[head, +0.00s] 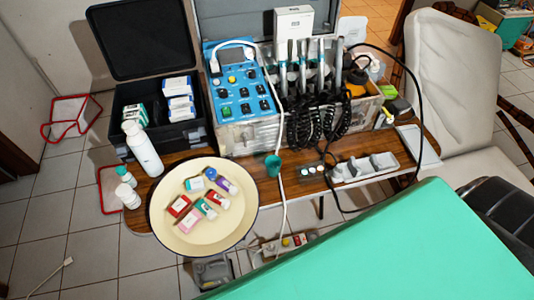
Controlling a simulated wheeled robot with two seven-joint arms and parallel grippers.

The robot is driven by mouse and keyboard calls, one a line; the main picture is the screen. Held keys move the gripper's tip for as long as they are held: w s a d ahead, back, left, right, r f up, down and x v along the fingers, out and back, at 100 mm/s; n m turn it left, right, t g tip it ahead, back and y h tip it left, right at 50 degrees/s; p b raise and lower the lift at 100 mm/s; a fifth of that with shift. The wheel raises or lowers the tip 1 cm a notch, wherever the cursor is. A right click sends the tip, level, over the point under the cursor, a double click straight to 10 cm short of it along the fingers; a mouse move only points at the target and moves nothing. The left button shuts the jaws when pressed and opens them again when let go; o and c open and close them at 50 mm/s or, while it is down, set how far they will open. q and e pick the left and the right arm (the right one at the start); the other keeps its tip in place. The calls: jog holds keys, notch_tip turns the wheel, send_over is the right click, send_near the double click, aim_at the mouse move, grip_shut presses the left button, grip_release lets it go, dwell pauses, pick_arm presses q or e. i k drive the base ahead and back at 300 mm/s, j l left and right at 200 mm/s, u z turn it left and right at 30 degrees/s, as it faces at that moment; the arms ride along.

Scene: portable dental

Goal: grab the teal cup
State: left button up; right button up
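A small teal cup (272,165) is near the middle of the wooden table (262,188), in front of the dental unit and just right of the round cream tray. A pale hose passes close beside it; I cannot tell whether they touch. Neither of my grippers shows in the head view.
The round cream tray (180,243) holds several small boxes. White bottles (142,150) stand left of it. The blue-panelled dental unit (232,113) with coiled black cords is behind the cup. A grey holder (363,168) lies right. A large teal padded surface (400,255) fills the lower right.

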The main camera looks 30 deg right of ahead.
aim_at(272, 172)
jog(key=j+z, duration=0.15)
jog(key=z, duration=0.25)
jog(key=k+j+z, duration=0.1)
jog(key=z, duration=0.25)
jog(key=k+j+z, duration=0.1)
jog(key=z, duration=0.3)
jog(key=k+z, duration=0.2)
jog(key=z, duration=0.15)
